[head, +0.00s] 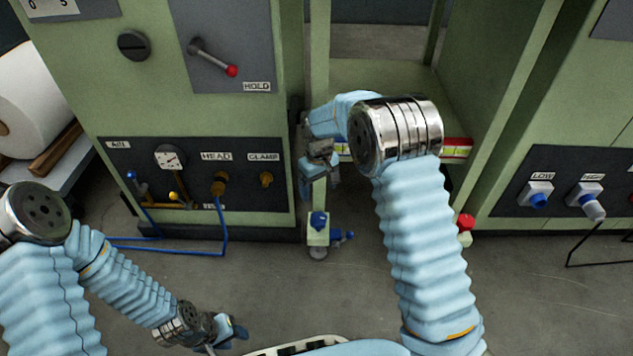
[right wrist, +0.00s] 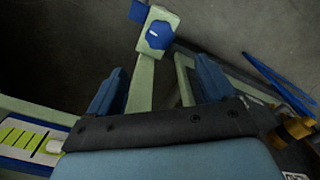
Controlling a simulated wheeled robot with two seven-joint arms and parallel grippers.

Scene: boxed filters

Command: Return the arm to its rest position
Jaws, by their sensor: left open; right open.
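My right arm reaches forward over the floor, bent at a silver joint, in the head view. Its gripper (head: 318,180) hangs beside the green machine frame, partly hidden by its own wrist. In the right wrist view the two blue fingers of the right gripper (right wrist: 158,85) are spread apart with nothing held. A pale green post with a blue knob (right wrist: 158,36) shows beyond and between them; I cannot tell how close it is. My left arm is low at the left, and its gripper (head: 234,328) is open and empty above the floor near the bottom edge.
A green machine with a dark control panel (head: 195,176) stands left of the right gripper. A pale green foot with blue knobs (head: 318,229) is below it. A blue hose (head: 224,235) runs along the floor. Another green cabinet (head: 555,110) stands right. Open floor lies between.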

